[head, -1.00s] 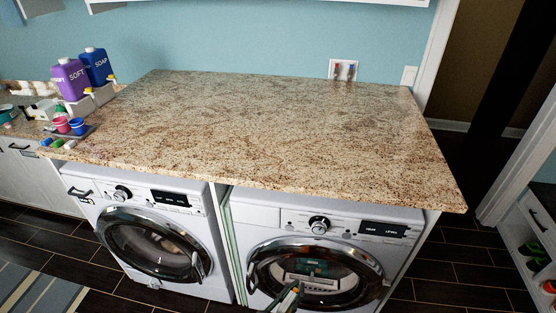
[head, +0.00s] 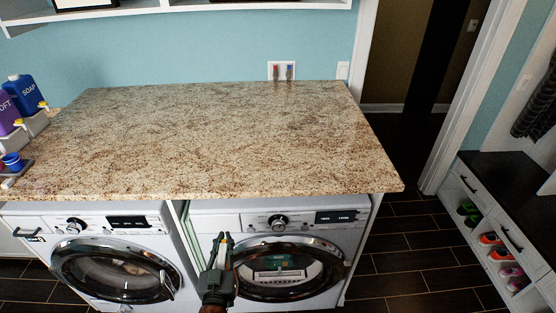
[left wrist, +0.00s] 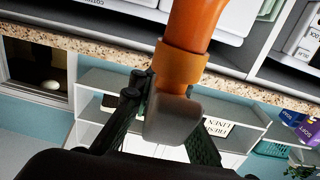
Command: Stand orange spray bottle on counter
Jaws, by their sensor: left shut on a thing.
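The orange spray bottle (left wrist: 188,30) shows in the left wrist view, its orange body running out of the top edge and its grey spray head (left wrist: 172,118) toward the gripper. My left gripper (left wrist: 165,125) is shut on it around the head, one dark finger on each side. In the head view my left gripper (head: 222,240) is in front of the washing machines, below the counter's front edge; the bottle cannot be made out clearly there. The speckled granite counter (head: 220,140) is bare across its middle. My right gripper is not in view.
A white shelf (head: 200,10) hangs above the counter. Two washers (head: 110,262) stand below it. Dark floor and a shoe bench (head: 505,225) lie to the right.

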